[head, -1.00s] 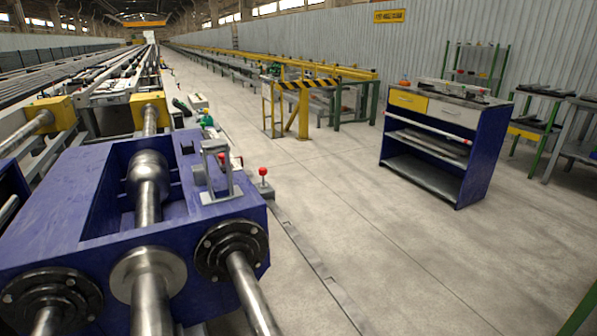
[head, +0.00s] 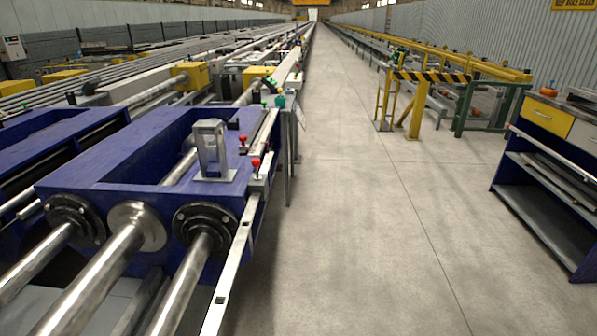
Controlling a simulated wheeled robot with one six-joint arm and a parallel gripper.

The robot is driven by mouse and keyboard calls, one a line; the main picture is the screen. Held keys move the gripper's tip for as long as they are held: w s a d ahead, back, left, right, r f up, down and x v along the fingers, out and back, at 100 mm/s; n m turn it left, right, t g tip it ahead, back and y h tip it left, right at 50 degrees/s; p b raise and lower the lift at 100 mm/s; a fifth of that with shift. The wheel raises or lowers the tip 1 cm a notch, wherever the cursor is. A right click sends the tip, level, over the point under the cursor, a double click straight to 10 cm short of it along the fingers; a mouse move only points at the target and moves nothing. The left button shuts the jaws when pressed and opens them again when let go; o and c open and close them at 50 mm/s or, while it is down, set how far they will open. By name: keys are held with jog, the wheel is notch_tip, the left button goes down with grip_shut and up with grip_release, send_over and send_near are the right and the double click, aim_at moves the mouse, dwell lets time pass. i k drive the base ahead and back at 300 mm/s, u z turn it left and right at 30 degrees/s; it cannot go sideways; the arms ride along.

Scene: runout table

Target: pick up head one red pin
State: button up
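The blue machine head (head: 120,165) stands at the left, with steel rods running out of its front face. A pin with a round red knob (head: 256,162) stands upright at the right edge of the head, by a long pale rail. A second, smaller red-knobbed pin (head: 242,139) stands just behind it. A grey upright bracket (head: 212,150) on top of the head is close to the left of both pins. No label shows which head this is. My gripper is not in view.
The pale rail (head: 232,265) runs along the head's right side towards me. Open concrete floor (head: 350,220) lies to the right. A blue workbench (head: 535,215) stands at the far right, and a yellow-and-black striped barrier (head: 430,77) stands farther back.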

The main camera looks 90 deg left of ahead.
aim_at(256, 162)
jog(key=i, duration=0.3)
jog(key=u, duration=2.85)
jog(key=i, duration=2.65)
jog(key=u, duration=2.4)
